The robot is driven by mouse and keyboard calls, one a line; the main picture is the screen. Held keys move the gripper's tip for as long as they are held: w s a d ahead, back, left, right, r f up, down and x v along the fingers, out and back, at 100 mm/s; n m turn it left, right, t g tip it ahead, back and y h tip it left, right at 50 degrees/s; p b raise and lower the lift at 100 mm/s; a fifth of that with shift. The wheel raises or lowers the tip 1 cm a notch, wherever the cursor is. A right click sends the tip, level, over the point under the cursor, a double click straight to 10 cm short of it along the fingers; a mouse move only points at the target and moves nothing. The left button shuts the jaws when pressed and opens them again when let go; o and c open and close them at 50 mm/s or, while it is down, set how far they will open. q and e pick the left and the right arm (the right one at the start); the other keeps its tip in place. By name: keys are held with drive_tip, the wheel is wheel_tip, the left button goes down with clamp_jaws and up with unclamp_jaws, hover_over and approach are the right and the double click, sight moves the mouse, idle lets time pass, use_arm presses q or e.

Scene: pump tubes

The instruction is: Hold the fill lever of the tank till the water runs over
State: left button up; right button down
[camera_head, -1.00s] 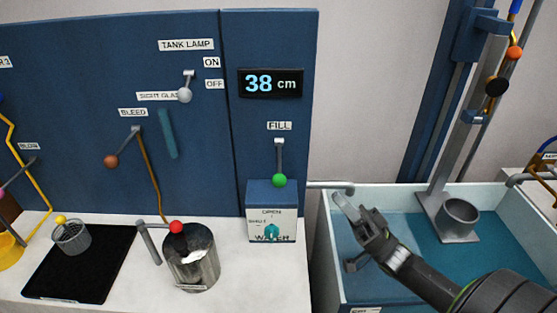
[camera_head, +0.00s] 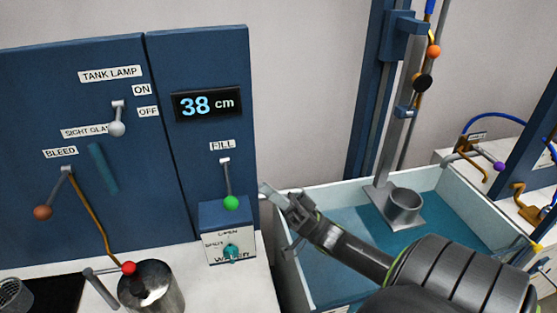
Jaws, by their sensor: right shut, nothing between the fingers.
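The fill lever is a grey rod with a green ball (camera_head: 231,202), hanging down under the FILL label on the blue panel. The spout at the tank's left side is mostly hidden behind my gripper. My left gripper is out of view.
A water valve box (camera_head: 215,222) with a teal knob sits under the green ball. The tank lamp lever (camera_head: 117,129) and the bleed lever (camera_head: 43,212) are farther left. A metal pot (camera_head: 150,290) stands on the white counter. A column with a grey cup (camera_head: 404,205) rises in the tank.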

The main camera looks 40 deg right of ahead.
drive_tip(key=p+x, duration=0.3)
drive_tip(key=x, duration=0.3)
drive_tip(key=shift+s+a+f, duration=0.1)
drive_tip(key=shift+a+f, duration=0.2)
drive_tip(key=shift+f, duration=0.35)
drive_tip(key=shift+s+a+f, duration=0.1)
drive_tip(key=shift+a+f, duration=0.25)
drive_tip(key=shift+f, duration=0.35)
drive_tip(key=shift+s+a+f, duration=0.1)
drive_tip(key=shift+a+f, duration=0.2)
drive_tip(key=shift+f, duration=0.35)
wheel_tip(320, 180, down, 7)
drive_tip(key=n+g+y+b, duration=0.3)
drive_tip(key=n+b, duration=0.3)
drive_tip(key=b, duration=0.5)
drive_tip(key=shift+w+d+g+y, duration=0.4)
drive_tip(key=shift+w+y, duration=0.1)
drive_tip(key=shift+y, duration=0.4)
drive_tip(key=shift+r, duration=0.15)
